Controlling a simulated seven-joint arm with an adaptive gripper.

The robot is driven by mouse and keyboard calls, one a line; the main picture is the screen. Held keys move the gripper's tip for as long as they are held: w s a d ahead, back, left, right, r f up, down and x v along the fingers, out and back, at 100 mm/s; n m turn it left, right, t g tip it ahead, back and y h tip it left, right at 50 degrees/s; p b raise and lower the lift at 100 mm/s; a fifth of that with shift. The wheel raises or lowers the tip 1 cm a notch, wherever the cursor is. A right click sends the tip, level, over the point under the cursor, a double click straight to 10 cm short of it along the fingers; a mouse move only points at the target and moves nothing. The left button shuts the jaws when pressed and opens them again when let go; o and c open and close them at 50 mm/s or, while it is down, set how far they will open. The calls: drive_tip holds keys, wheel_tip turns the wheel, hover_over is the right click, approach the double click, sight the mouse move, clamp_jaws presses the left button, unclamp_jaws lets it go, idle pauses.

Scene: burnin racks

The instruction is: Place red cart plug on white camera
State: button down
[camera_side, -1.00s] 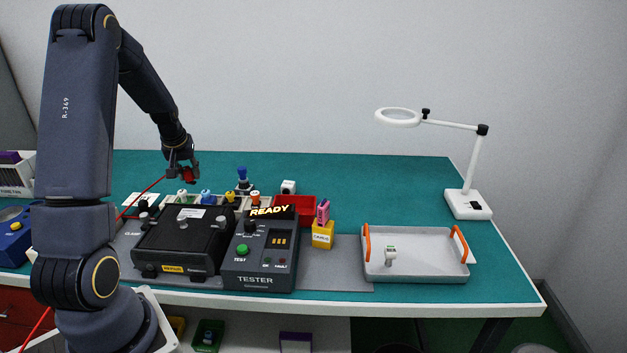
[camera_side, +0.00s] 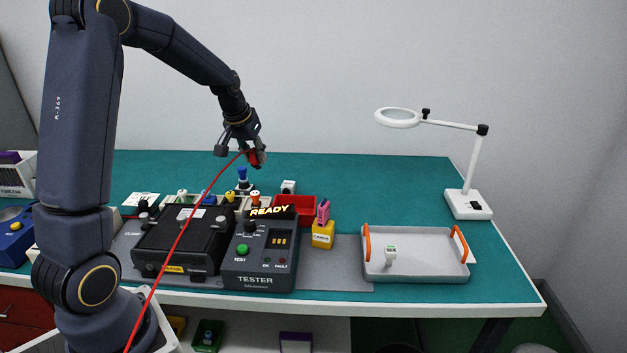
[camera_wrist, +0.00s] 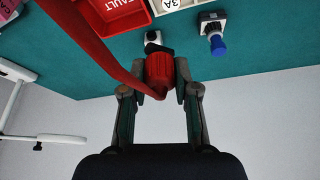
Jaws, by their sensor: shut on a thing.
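My gripper (camera_side: 250,155) is shut on the red cart plug (camera_side: 256,159), in the air above the back of the bench. In the wrist view the plug (camera_wrist: 159,72) sits between the two fingers, with its thick red cable running to the upper left. The white camera (camera_side: 289,187) is a small white block with a dark spot, standing on the green bench behind the red bin. In the side view it is to the right of and below the plug. In the wrist view the white camera (camera_wrist: 152,36) shows just beyond the plug, apart from my fingers and partly hidden.
A blue-topped plug (camera_side: 242,174) stands left of the camera. The red bin (camera_side: 306,204), yellow block (camera_side: 322,240), tester (camera_side: 262,268) and black case (camera_side: 160,258) are in front. A grey tray (camera_side: 425,270) and magnifier lamp (camera_side: 470,200) stand at right. The red cable (camera_side: 185,228) crosses the case.

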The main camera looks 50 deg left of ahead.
drive_tip(key=w+a+f, duration=0.1)
drive_tip(key=w+f, duration=0.2)
drive_tip(key=w, duration=0.1)
drive_tip(key=w+a+f, duration=0.2)
drive_tip(key=w+f, duration=0.1)
drive_tip(key=w, duration=0.1)
drive_tip(key=w+a+f, duration=0.1)
drive_tip(key=w+f, duration=0.2)
drive_tip(key=w, duration=0.2)
drive_tip(key=shift+a+f, duration=0.15)
drive_tip(key=shift+f, duration=0.1)
drive_tip(key=shift+w+a+f, duration=0.1)
drive_tip(key=shift+w+f, duration=0.05)
drive_tip(key=shift+f, duration=1.65)
drive_tip(key=shift+f, duration=0.2)
drive_tip(key=c, duration=0.9)
unclamp_jaws()
drive_tip(key=shift+o, duration=0.2)
